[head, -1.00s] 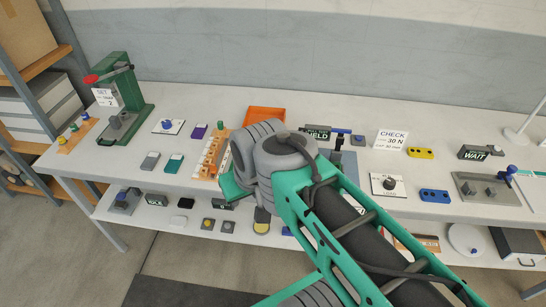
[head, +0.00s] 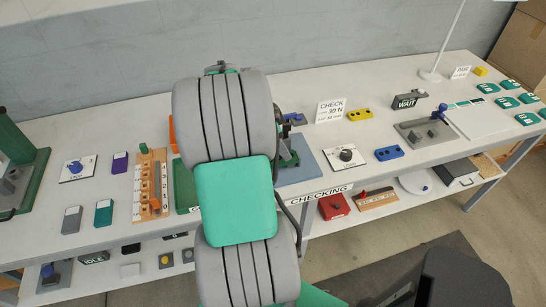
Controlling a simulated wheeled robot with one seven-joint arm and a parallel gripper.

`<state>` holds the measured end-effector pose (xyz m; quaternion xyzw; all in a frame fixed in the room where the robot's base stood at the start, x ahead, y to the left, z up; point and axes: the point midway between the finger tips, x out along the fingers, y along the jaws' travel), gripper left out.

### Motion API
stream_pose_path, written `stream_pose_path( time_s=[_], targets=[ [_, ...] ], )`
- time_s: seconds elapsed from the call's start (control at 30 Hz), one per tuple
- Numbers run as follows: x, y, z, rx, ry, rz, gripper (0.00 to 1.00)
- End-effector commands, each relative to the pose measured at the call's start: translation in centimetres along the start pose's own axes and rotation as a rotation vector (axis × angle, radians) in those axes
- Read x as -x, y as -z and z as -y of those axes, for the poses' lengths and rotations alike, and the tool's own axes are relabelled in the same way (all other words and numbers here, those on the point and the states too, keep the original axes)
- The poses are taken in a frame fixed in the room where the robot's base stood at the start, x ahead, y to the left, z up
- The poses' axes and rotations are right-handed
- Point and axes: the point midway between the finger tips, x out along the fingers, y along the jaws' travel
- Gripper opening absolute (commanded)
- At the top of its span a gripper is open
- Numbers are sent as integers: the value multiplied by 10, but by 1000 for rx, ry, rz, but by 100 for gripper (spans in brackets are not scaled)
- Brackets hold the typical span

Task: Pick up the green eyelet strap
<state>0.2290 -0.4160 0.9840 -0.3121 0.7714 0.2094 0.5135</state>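A green strap-like piece (head: 103,213) with a pale end lies flat on the bench at the left of the head view. It looks like the green eyelet strap, but its eyelet is too small to make out. It lies beside a similar grey piece (head: 71,219), with a gap between them. Nothing holds it. My arm fills the middle of the view, to the right of these pieces. My gripper does not show, so I cannot see its fingers or whether it holds anything.
A purple piece (head: 120,163) and an orange numbered rack (head: 151,185) lie nearby. A green press (head: 22,165) stands at the left edge. Several green plates (head: 510,86) lie at the far right. My arm partly hides a device on a blue-grey base (head: 300,172).

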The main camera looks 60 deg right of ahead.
Motion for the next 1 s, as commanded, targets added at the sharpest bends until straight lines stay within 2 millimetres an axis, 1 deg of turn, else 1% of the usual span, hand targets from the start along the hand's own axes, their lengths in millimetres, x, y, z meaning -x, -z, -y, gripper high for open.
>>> stream_pose_path(
  time_s=[0.17,0.3,0.4,1.0],
  targets=[
    [-22,-4,2,14,1,2,71],
    [-47,-6,5,16,5,2,71],
    [-56,-6,6,15,7,2,71],
    [-61,-7,6,14,8,2,71]
  ],
)
